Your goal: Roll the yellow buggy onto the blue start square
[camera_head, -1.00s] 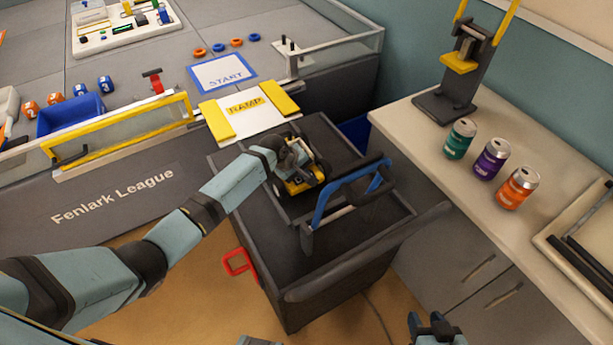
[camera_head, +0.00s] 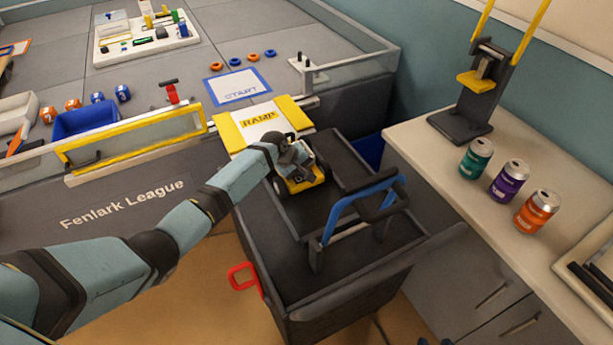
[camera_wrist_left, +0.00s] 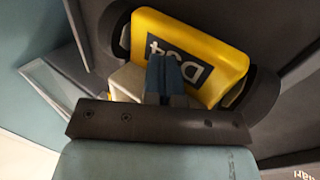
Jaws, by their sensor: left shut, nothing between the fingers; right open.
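The yellow buggy (camera_head: 306,182) with dark wheels stands on the dark cart top (camera_head: 270,236), just short of the ramp (camera_head: 262,136). The ramp leads up to the white START square with a blue border (camera_head: 238,88) on the grey field. My left arm reaches over the buggy from the left. In the left wrist view my left gripper's blue fingers (camera_wrist_left: 166,75) are shut together, empty, against or close beside the yellow body (camera_wrist_left: 205,48) marked D34. Contact is unclear. Only the tips of my right gripper (camera_head: 434,341) show at the bottom edge, apart and away from the buggy.
A blue cart handle (camera_head: 361,199) rises to the right of the buggy. A yellow-framed gate (camera_head: 133,138) and a blue bin (camera_head: 85,122) are left of the ramp. Several coloured rings (camera_head: 235,61) lie behind the square. Cans (camera_head: 509,181) stand on the right counter. The square is clear.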

